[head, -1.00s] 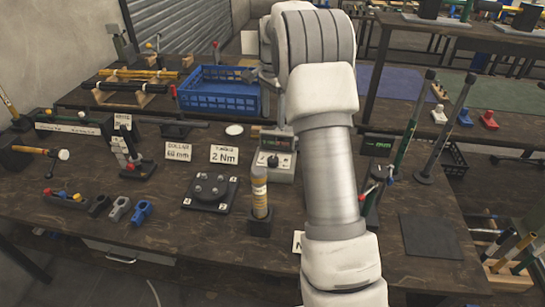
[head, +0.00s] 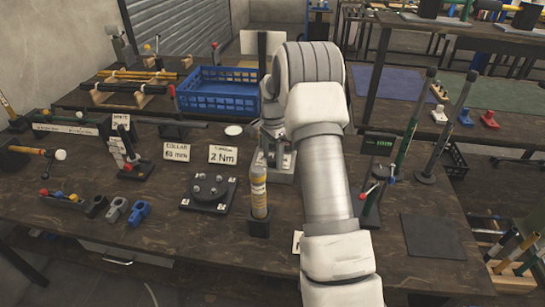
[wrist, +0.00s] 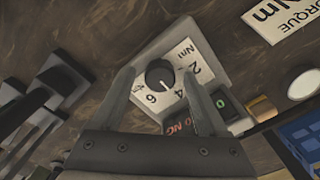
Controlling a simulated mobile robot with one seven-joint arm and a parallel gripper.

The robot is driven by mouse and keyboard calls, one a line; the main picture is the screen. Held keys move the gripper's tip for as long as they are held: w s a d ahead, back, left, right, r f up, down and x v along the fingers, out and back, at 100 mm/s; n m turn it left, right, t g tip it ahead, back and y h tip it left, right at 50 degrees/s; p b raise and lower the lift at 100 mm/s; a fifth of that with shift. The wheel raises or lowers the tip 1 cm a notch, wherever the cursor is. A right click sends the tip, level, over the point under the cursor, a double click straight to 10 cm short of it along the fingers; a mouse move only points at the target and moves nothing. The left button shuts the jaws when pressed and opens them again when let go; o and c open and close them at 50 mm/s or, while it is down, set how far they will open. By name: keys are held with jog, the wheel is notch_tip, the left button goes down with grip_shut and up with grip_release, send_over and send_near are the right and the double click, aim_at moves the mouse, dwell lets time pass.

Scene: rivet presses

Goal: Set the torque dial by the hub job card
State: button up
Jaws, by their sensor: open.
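The torque dial (wrist: 159,73) is a black round knob on a pale face marked 2, 4, 6 and Nm, seen in the wrist view. A light pointer mark seems to show at its lower edge; its exact reading is unclear. My gripper (wrist: 159,82) is open, with one finger on each side of the knob and no clear contact. In the head view my gripper (head: 272,148) is over the grey dial box (head: 281,177) and hides most of it. The torque card (head: 222,155) reads 2 Nm; it is partly visible in the wrist view (wrist: 284,16).
A collar card (head: 176,152) stands left of the torque card. A black fixture plate (head: 208,207) and an upright yellow-brown tool (head: 259,190) stand in front. A blue crate (head: 217,103) is behind. A dark mat (head: 432,236) lies at right.

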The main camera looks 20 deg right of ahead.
grip_shut()
dwell(0.4)
jog(key=shift+n, duration=0.3)
jog(key=n, duration=0.5)
jog(key=shift+p, duration=0.4)
jog(key=n, duration=0.6)
dwell(0.3)
grip_release()
